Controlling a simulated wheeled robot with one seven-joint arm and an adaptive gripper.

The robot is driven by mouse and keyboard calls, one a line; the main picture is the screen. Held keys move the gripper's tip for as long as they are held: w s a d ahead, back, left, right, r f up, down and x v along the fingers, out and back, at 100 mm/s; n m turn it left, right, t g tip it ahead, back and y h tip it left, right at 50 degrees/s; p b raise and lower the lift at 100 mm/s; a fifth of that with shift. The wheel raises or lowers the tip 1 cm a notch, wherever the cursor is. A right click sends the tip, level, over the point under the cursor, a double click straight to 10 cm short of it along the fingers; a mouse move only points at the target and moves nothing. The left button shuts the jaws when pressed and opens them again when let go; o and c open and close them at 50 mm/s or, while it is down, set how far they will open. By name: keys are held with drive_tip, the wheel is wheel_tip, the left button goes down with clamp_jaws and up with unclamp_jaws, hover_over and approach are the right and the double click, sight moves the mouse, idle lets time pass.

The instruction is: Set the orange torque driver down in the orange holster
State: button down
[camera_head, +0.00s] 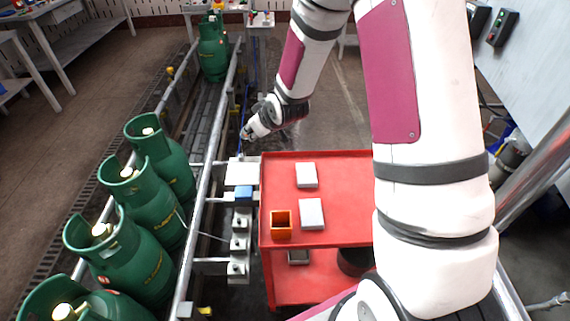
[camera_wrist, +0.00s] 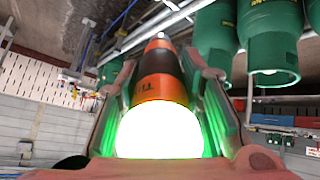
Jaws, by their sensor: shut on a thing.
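The orange torque driver (camera_wrist: 158,82) is in my gripper in the wrist view, between the two fingers, with a black band and a brightly glowing white-green end nearest the camera. My gripper (camera_head: 246,135) is shut on it. In the head view my gripper is beyond the far left corner of the red cart, beside the conveyor rail, and the driver is too small there to make out clearly. The orange holster (camera_head: 281,232) is an open-topped box standing on the red cart's top near its front left corner. It looks empty. My gripper is well apart from it.
The red cart (camera_head: 345,233) also carries two white boxes (camera_head: 306,175) (camera_head: 312,214). Several green gas cylinders (camera_head: 159,158) line the conveyor at left, with its metal rail (camera_head: 206,180) between them and the cart. My arm covers the cart's right side.

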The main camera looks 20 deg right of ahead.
drive_tip(key=s+r+n+g+p, duration=0.1)
drive_tip(key=s+g+p, duration=0.2)
drive_tip(key=s, duration=0.7)
drive_tip(key=s+a+r+n+g+h+p, duration=0.1)
drive_tip(key=s+r+n+g+p, duration=0.1)
drive_tip(key=s+g, duration=0.4)
drive_tip(key=s+p, duration=0.1)
drive_tip(key=s, duration=0.3)
drive_tip(key=shift+a+r, duration=0.1)
drive_tip(key=shift+r, duration=0.05)
drive_tip(key=shift+f+b, duration=0.35)
drive_tip(key=shift+f, duration=2.15)
